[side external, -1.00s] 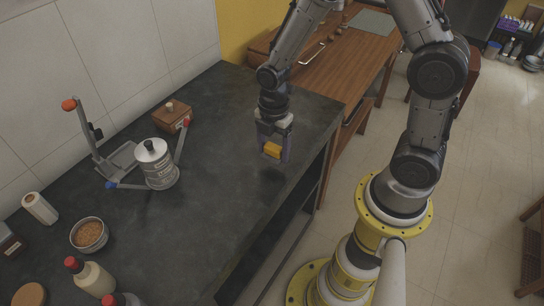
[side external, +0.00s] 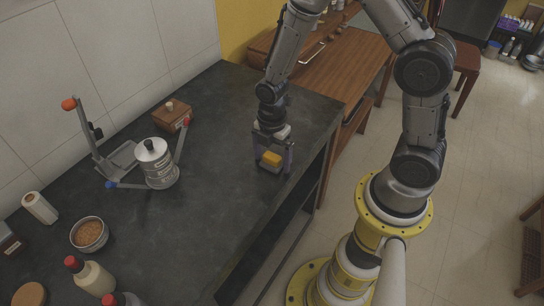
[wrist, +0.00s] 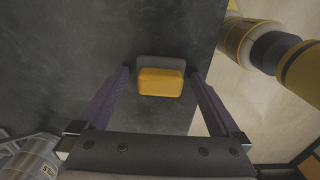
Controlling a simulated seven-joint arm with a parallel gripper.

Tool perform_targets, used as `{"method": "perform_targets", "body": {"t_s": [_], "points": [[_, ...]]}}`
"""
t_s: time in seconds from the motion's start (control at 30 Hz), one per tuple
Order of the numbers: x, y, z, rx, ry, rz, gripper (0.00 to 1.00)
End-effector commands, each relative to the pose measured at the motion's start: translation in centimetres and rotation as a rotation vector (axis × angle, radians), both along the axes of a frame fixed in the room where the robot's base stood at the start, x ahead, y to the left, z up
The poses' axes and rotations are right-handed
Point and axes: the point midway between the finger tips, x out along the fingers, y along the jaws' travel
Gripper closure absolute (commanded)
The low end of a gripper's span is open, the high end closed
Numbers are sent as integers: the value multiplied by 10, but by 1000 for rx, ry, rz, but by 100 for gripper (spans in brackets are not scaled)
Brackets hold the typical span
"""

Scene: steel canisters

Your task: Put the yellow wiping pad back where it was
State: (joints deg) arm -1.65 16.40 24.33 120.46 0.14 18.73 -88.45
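The yellow wiping pad (side external: 271,158) has a grey layer along one side and sits on the dark counter, near its right edge. My gripper (side external: 273,170) points down over it with one finger on each side. In the wrist view, the pad (wrist: 160,82) lies between the two purple-grey fingers of my gripper (wrist: 160,75), with a visible gap on both sides. The gripper is open, and neither finger appears to touch the pad.
A steel canister (side external: 158,170) stands left on the counter, beside a stand with an orange knob (side external: 69,104). A wooden box (side external: 171,117) is behind it. A bowl (side external: 89,235) and red-capped bottles (side external: 92,277) are at front left. The counter's middle is clear.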

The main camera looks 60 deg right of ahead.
Motion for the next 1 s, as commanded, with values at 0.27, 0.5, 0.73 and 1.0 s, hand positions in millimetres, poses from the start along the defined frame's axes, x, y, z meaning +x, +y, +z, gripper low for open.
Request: {"method": "perform_targets", "body": {"t_s": [0.27, 0.5, 0.73, 1.0], "points": [[1, 0, 12, 0, -5, 0, 0], [2, 0, 58, 0, -9, 0, 0], [1, 0, 101, 0, -6, 0, 0], [-1, 0, 127, 0, -10, -20, 0]]}}
